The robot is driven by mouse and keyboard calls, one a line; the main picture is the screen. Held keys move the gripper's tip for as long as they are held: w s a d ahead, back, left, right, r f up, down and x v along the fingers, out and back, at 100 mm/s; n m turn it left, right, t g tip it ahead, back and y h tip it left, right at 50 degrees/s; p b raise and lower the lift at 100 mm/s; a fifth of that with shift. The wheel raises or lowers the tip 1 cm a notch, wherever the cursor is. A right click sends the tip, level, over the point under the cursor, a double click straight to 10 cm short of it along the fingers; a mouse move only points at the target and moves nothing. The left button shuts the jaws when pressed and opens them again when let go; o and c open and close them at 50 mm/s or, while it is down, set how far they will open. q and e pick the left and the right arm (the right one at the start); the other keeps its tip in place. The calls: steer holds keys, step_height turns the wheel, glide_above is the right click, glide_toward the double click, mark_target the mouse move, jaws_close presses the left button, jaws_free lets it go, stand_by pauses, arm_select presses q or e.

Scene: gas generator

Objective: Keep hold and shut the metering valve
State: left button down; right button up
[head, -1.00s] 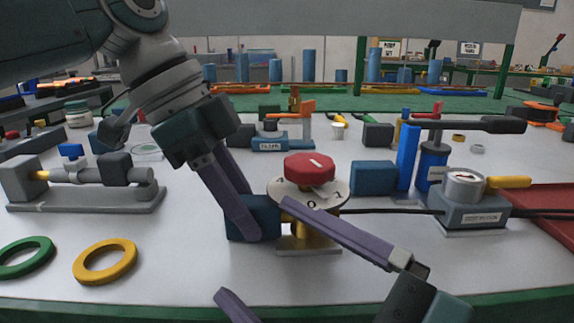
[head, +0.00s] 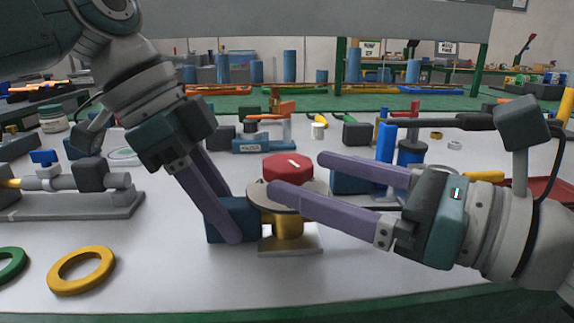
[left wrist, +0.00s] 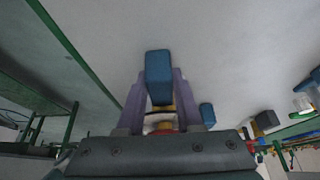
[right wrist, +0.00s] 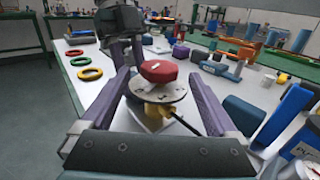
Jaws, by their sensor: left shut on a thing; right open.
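The metering valve has a red eight-sided knob (head: 288,167) with a white mark, above a pale dial disc (head: 257,196) and a brass body (head: 288,226) on a small plate. A blue block (head: 224,207) adjoins its left side. My left gripper (head: 228,228) is shut on this blue block, which also shows between its fingers in the left wrist view (left wrist: 158,75). My right gripper (head: 300,176) is open, with its fingers on either side of the knob at about dial height. In the right wrist view the knob (right wrist: 158,70) stands between the fingers, without clear contact. The near finger hides part of the dial.
A second blue block (head: 350,182) stands just right of the valve, behind the right fingers. A blue cylinder (head: 411,155) and a blue upright (head: 386,150) stand behind. A yellow ring (head: 82,270) lies front left. The bench front below the valve is clear.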

mark_target(302, 178)
steer(key=shift+x, duration=2.15)
steer(key=shift+c, duration=0.3)
steer(key=c, duration=1.3)
steer(key=shift+f+m+t+h, duration=0.1)
steer(key=shift+m+t+h, duration=0.3)
steer(key=shift+t, duration=0.1)
steer(key=shift+a+m+t+h, duration=0.1)
steer(key=shift+m+t+h, duration=0.55)
steer(key=shift+h, duration=0.25)
steer(key=shift+m+t+h, duration=1.05)
steer(key=shift+m+h, duration=0.2)
steer(key=shift+h, duration=0.35)
